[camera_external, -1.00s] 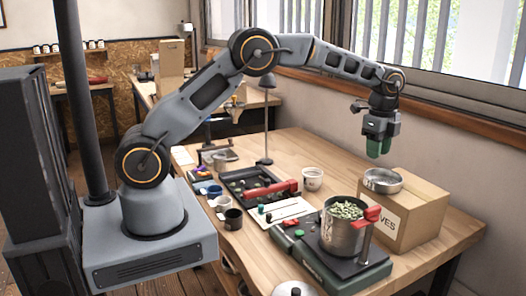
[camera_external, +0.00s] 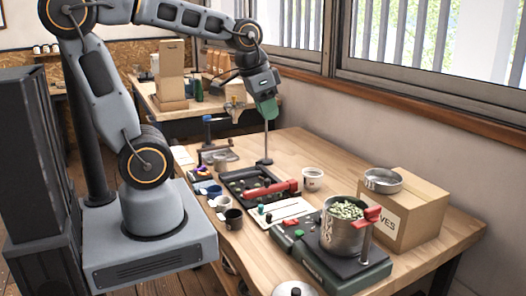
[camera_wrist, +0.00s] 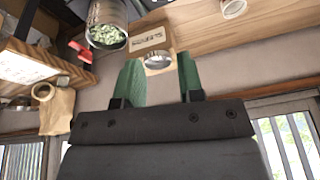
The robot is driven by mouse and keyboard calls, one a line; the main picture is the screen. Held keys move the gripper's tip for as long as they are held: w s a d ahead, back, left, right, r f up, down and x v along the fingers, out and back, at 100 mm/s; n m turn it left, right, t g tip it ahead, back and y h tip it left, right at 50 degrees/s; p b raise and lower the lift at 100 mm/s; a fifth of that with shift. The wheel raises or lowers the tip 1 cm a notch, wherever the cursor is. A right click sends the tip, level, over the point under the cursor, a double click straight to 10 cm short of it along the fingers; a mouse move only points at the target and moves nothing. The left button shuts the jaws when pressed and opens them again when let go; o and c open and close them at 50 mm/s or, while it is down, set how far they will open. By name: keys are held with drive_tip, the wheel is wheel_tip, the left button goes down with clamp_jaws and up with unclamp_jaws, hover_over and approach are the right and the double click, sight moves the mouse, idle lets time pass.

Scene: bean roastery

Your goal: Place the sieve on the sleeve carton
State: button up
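The sieve (camera_external: 383,182) is a round metal pan. It rests on top of the cardboard sleeve carton (camera_external: 420,214), near its left back edge. In the wrist view the sieve (camera_wrist: 158,61) and the lettered carton (camera_wrist: 150,37) show beyond my fingers. My gripper (camera_external: 266,110) hangs high over the far part of the table, well to the left of the carton and apart from it. In the wrist view the green fingers of my gripper (camera_wrist: 159,82) stand apart with nothing between them.
A metal pot of green beans (camera_external: 343,228) stands on a dark green scale (camera_external: 340,268) in front of the carton. A white cup (camera_external: 312,179), a black tray (camera_external: 238,178) and several small cups lie left. A thin lamp (camera_external: 267,145) stands near my gripper.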

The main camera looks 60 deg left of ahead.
drive_tip(key=s, duration=0.1)
drive_tip(key=s+f+n, duration=0.1)
drive_tip(key=s, duration=0.1)
drive_tip(key=s+a+f+n, duration=0.1)
drive_tip(key=shift+s+f+t, duration=0.2)
drive_tip(key=shift+s+t, duration=0.1)
drive_tip(key=shift+d, duration=0.1)
idle(1.0)
